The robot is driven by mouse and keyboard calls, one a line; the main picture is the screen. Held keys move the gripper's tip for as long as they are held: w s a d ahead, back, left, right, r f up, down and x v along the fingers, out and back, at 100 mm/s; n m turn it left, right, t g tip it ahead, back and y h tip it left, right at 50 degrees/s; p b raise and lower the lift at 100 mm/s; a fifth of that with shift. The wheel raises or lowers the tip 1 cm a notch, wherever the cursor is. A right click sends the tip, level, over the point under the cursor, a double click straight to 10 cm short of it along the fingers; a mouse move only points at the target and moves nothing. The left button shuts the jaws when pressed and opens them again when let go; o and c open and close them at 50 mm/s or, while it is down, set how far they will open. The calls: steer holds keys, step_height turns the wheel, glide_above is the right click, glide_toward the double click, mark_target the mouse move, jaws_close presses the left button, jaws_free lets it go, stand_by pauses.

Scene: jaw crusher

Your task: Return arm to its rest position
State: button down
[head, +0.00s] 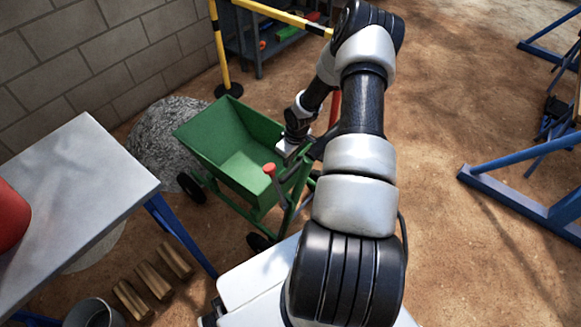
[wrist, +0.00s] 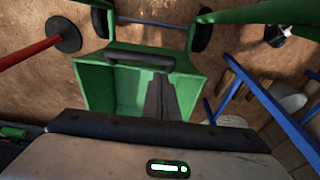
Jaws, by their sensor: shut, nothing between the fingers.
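My gripper (wrist: 161,90) shows in the wrist view as a dark wedge with its fingers together and nothing between them. In the head view my arm reaches forward and down, and its hand is over the right side of a green wheeled machine (head: 213,143) with an open hopper. The fingers are hard to make out there. In the wrist view the green hopper (wrist: 97,90) lies beyond the fingers. A dark bar handle (wrist: 135,57) crosses its edge close to the fingertips; I cannot tell whether they touch.
A lever with a red knob (head: 269,168) stands by the hopper. A grey table (head: 85,170) is at left, with wooden blocks (head: 152,281) and a bucket (head: 93,313) below. A yellow-black barrier (head: 219,50) and shelf stand behind. Open dirt and blue frames (head: 520,200) are at right.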

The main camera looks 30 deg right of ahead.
steer(key=a+r+t+h+p, duration=0.1)
steer(key=a+r+h, duration=0.15)
steer(key=r, duration=1.55)
steer(key=a+r+t+h, duration=0.1)
steer(key=a+r, duration=0.3)
steer(key=r, duration=1.4)
steer(key=s+a+r+m+t, duration=0.1)
steer(key=s+a+r, duration=0.35)
steer(key=r, duration=0.25)
steer(key=s+a+r+m+t, duration=0.1)
steer(key=s+a+r, duration=0.35)
steer(key=r, duration=0.25)
steer(key=s+a+r+m+y, duration=0.1)
steer(key=s+a, duration=0.2)
steer(key=s, duration=0.4)
steer(key=s+a+m+y, duration=0.1)
steer(key=s+a+y, duration=0.15)
steer(key=s, duration=0.35)
step_height(320, 180, up, 16)
steer(key=p, duration=1.5)
steer(key=shift+s+a+f+h+p, duration=0.2)
steer(key=shift+f+h+p, duration=0.05)
steer(key=shift+h+p, duration=0.1)
